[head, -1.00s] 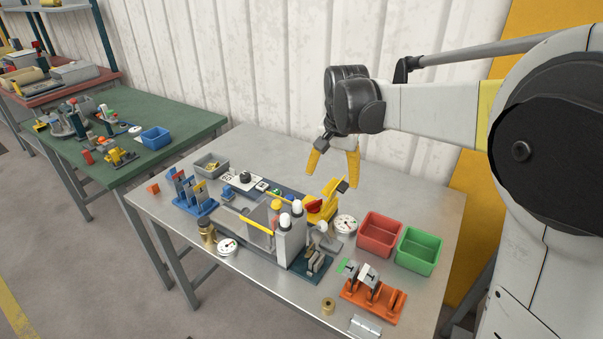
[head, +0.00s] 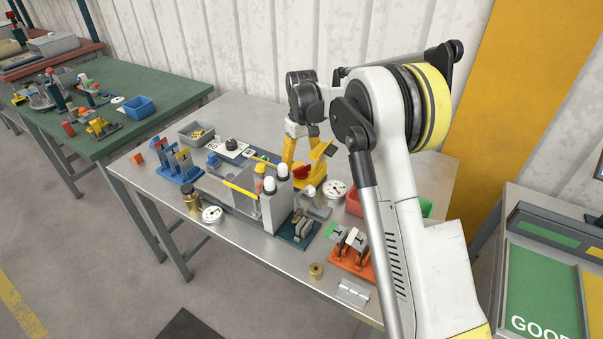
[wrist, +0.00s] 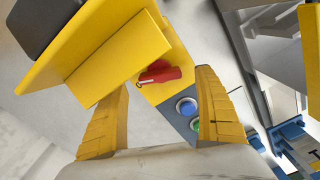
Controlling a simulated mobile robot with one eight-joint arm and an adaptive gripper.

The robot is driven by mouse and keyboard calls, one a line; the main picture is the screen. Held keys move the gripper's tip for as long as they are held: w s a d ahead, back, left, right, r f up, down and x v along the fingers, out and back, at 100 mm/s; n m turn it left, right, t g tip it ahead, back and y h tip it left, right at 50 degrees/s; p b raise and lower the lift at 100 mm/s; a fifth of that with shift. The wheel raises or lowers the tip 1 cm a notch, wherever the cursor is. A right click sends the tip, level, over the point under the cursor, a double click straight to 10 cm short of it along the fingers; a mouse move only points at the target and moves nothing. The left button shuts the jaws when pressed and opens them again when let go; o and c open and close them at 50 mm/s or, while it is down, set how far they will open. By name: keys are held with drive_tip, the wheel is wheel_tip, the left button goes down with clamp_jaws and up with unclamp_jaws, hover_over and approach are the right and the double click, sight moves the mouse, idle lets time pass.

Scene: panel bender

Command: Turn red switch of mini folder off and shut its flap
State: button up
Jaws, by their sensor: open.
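The mini folder (head: 265,205), a grey machine with a yellow bar, stands mid-table. At its back right, a yellow switch box carries the red switch (wrist: 160,73), also in the head view (head: 302,172). The box's yellow flap (wrist: 105,55) stands open beside the switch, with a dark tab at its end; it shows in the head view too (head: 319,154). My gripper (wrist: 163,80) is open and empty, its yellow fingers on either side of the switch in the wrist view. In the head view my gripper (head: 299,155) is just above and behind the box; contact cannot be told.
Blue (wrist: 186,106) and green buttons lie beside the switch. A white dial (head: 335,189) and a red bin (head: 353,203) stand right of the folder. Blue (head: 178,165) and orange (head: 351,262) fixtures stand at the sides.

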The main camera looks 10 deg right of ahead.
sight(302, 167)
drive_tip(key=shift+f+b, duration=0.4)
drive_tip(key=shift+f, duration=1.2)
drive_tip(key=c, duration=1.2)
drive_tip(key=shift+r+n+p, duration=0.15)
drive_tip(key=shift+n+p, duration=0.5)
drive_tip(key=shift+n, duration=1.85)
drive_tip(key=o, duration=1.2)
